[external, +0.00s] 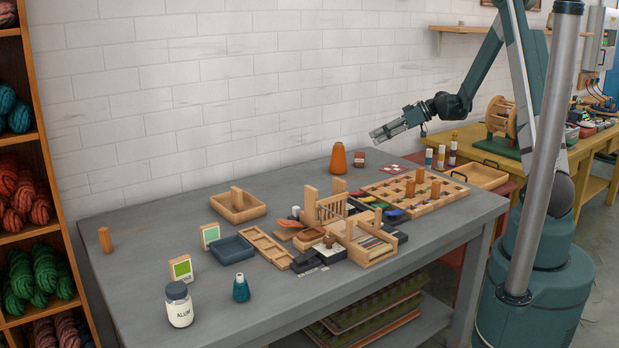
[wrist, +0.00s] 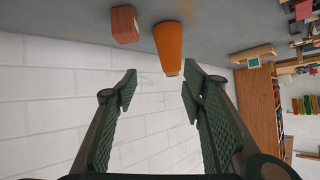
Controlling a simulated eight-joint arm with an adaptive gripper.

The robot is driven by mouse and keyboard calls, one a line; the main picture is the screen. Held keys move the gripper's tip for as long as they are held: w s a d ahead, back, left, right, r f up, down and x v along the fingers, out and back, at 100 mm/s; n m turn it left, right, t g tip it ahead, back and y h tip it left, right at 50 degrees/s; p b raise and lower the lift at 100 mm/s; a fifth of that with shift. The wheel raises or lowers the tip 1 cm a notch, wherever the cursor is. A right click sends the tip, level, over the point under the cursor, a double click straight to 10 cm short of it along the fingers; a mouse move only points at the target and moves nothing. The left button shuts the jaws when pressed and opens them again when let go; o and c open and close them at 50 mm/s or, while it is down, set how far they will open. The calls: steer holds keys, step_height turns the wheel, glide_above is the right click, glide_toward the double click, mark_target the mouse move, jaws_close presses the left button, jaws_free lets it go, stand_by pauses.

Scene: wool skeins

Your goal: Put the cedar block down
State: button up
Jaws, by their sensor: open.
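A reddish-brown block (external: 359,159), which looks like the cedar block, rests on the grey table near its back edge. It stands just right of an orange cone (external: 338,160). In the wrist view the block (wrist: 125,24) and the cone (wrist: 168,47) show beyond the fingertips, apart from them. My gripper (external: 376,135) is in the air above the back of the table, a little above and to the right of the block. In the wrist view my gripper (wrist: 160,82) is open, with nothing between its fingers.
A pegged wooden rack (external: 455,190) and wooden frames crowd the table's right and middle. Several small bottles (external: 440,158) stand at the back right. A white jar (external: 179,305) and a teal cone (external: 241,288) stand at the front. The table's left part is mostly clear. A brick wall (external: 230,90) rises behind.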

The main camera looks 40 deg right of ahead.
steer(key=s+a+r+m+g+h, duration=0.1)
steer(key=s+a+r+m+h, duration=0.1)
steer(key=s+a+r, duration=0.5)
steer(key=s+a+r+m+g+h, duration=0.15)
steer(key=s+a+r, duration=0.25)
steer(key=s+a, duration=0.45)
steer(key=s+a+r+m+t+h, duration=0.1)
steer(key=s+m+h, duration=0.3)
steer(key=s, duration=2.1)
steer(key=shift+a+r+h, duration=0.25)
steer(key=shift+a+h, duration=0.2)
